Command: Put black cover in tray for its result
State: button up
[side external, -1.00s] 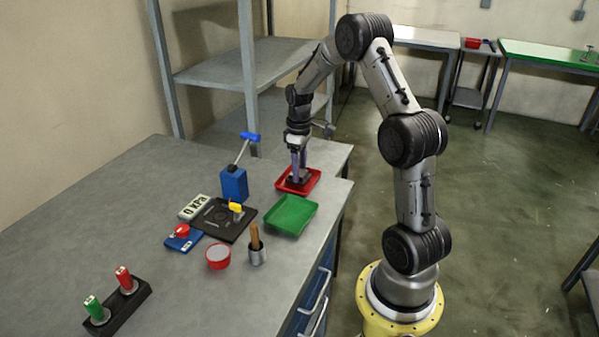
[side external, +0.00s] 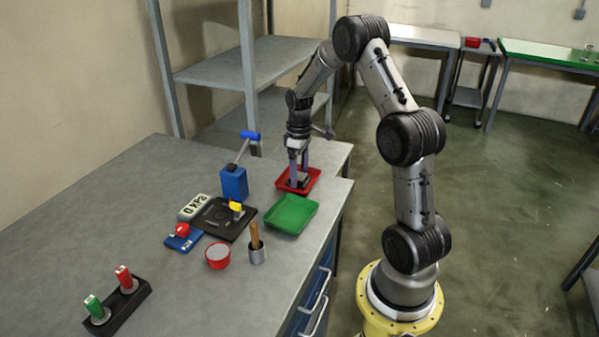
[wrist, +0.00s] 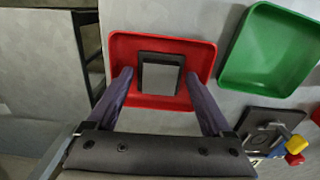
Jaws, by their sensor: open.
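The black cover (wrist: 159,59) lies in the red tray (wrist: 199,52), with a grey square in its middle. In the side external view the cover (side external: 297,182) shows small and dark inside the red tray (side external: 314,176), partly hidden by my fingers. My gripper (side external: 298,178) is open above the tray, with one finger on each side of the cover. In the wrist view the fingers of my gripper (wrist: 160,80) are spread wide and stand clear of the cover. The green tray (side external: 292,214) stands empty beside the red one.

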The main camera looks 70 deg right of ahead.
aim_at(299, 176)
notch_tip(299, 176, up, 12)
jog(key=s+a+r+t, duration=0.1)
jog(key=a+r, duration=0.5)
jog(key=a, duration=0.3)
jog(key=s+a+t, duration=0.4)
jog(key=s+a, duration=1.2)
jog(key=a, duration=0.2)
jog(key=shift+r+t, duration=0.3)
jog(key=shift+r, duration=0.1)
jog(key=shift+s, duration=0.1)
